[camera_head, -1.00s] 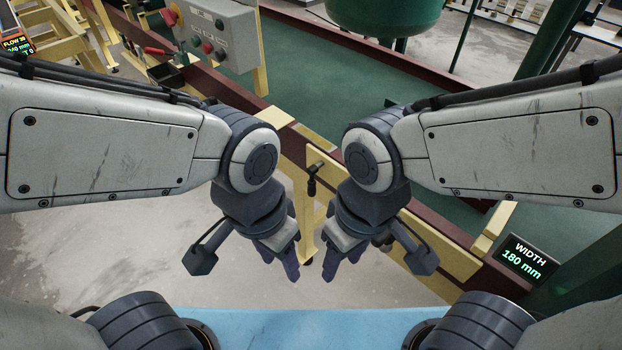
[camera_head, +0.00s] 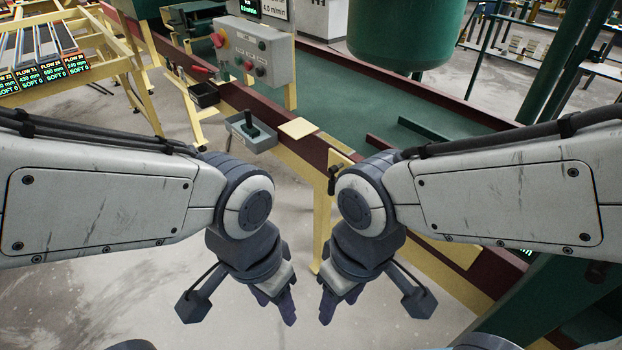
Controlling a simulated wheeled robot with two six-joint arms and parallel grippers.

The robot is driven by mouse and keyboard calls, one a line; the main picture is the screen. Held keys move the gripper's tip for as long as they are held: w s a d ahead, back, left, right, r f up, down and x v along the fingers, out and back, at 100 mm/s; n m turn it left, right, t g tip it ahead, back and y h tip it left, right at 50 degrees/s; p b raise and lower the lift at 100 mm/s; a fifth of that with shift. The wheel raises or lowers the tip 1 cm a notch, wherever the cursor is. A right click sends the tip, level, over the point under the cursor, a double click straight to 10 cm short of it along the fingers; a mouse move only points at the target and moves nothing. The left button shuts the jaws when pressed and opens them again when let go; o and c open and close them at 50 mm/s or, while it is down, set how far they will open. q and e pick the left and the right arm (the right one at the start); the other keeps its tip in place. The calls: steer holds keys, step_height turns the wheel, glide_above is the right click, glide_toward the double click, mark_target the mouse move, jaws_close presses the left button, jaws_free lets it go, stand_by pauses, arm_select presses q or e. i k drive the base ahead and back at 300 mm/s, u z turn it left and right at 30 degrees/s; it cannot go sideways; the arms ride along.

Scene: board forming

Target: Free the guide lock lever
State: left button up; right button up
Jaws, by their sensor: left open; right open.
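A black lever-like handle (camera_head: 332,182) sticks out from a yellow plate (camera_head: 340,158) on the near side of the conveyor's dark red rail. It looks upright and is partly beside my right wrist; no label shows that it is the guide lock lever. My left gripper (camera_head: 277,305) points down over the floor, open and empty, below and left of the handle. My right gripper (camera_head: 335,304) points down, open and empty, below the handle. Neither gripper touches the handle.
A grey box with a black joystick (camera_head: 251,128) sits on the rail's near side. A dark green tank (camera_head: 405,35) stands at the back. Bare concrete floor (camera_head: 120,285) lies front left.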

mark_target(332, 170)
steer(key=u, duration=0.55)
steer(key=i, duration=0.95)
